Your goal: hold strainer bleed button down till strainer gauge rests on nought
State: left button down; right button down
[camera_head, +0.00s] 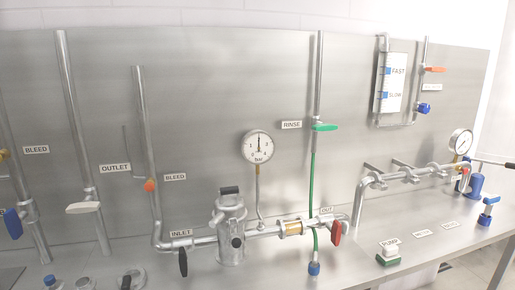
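A round white gauge marked bar (257,146) stands on a thin stem above the horizontal pipe. Its dark needle seems to point nearly straight up, but the scale is too small to read. Left of it is a steel pot-shaped housing (230,232) with a black top handle, which looks like the strainer. An orange knob (150,185) sits on the upright pipe beside a BLEED label (175,177). A small dark round part (237,242) is on the housing's front. I cannot tell which one is the strainer bleed button.
A black lever (183,262) hangs near INLET and a red lever (336,232) near OUT. A green valve handle (325,127) is by RINSE. Another gauge (460,141) stands at the right.

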jog(key=shift+s+f, duration=0.1)
jog(key=shift+s, duration=0.15)
jog(key=shift+s+f, duration=0.15)
jog(key=shift+s, duration=0.1)
jog(key=shift+w, duration=0.1)
dwell(0.3)
jog(key=shift+w+r, duration=0.2)
jog(key=shift+w, duration=0.1)
